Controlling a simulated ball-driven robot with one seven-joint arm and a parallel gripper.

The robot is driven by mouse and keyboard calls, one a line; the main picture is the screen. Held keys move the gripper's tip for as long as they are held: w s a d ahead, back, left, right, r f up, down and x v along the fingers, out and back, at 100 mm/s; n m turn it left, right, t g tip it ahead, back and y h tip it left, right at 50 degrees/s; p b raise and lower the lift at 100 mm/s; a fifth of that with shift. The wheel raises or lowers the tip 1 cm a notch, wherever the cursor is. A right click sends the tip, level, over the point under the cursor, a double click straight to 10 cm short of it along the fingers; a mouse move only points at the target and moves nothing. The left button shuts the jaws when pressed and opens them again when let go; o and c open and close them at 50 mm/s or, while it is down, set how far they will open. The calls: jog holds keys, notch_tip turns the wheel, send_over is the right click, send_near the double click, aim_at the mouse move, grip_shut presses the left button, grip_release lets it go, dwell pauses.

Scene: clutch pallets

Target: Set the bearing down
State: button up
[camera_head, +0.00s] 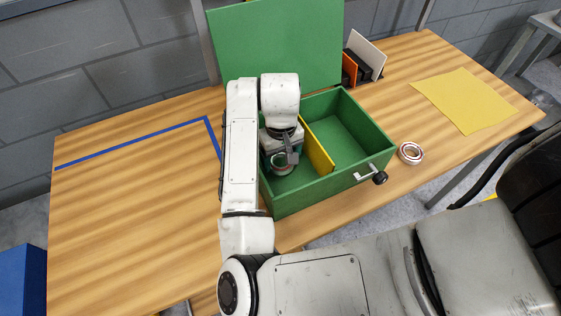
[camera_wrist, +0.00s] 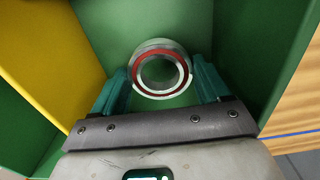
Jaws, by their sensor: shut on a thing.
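In the wrist view a metal ring bearing (camera_wrist: 160,69) with a red band sits between the two teal fingers of my gripper (camera_wrist: 160,88). My gripper is shut on it. In the head view my gripper (camera_head: 281,168) points down inside the left compartment of the green open box (camera_head: 330,186), and the bearing (camera_head: 281,160) shows partly at its tip. I cannot tell whether the bearing touches the box floor. A yellow divider (camera_head: 318,144) stands to the right of the gripper; it also shows at the left in the wrist view (camera_wrist: 50,60).
A second bearing (camera_head: 410,153) lies on the wooden table (camera_head: 130,200) right of the box. The right compartment is empty. The green lid (camera_head: 275,45) stands up behind. A yellow sheet (camera_head: 465,100) lies at the right. Blue tape (camera_head: 130,142) marks the left, where the table is clear.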

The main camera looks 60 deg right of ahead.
jog(key=shift+f, duration=1.25)
jog(key=shift+f, duration=0.2)
jog(key=o, duration=1.2)
jog(key=shift+o, duration=0.2)
jog(key=shift+r, duration=0.1)
notch_tip(320, 180, up, 12)
jog(key=p, duration=0.1)
jog(key=shift+r, duration=0.1)
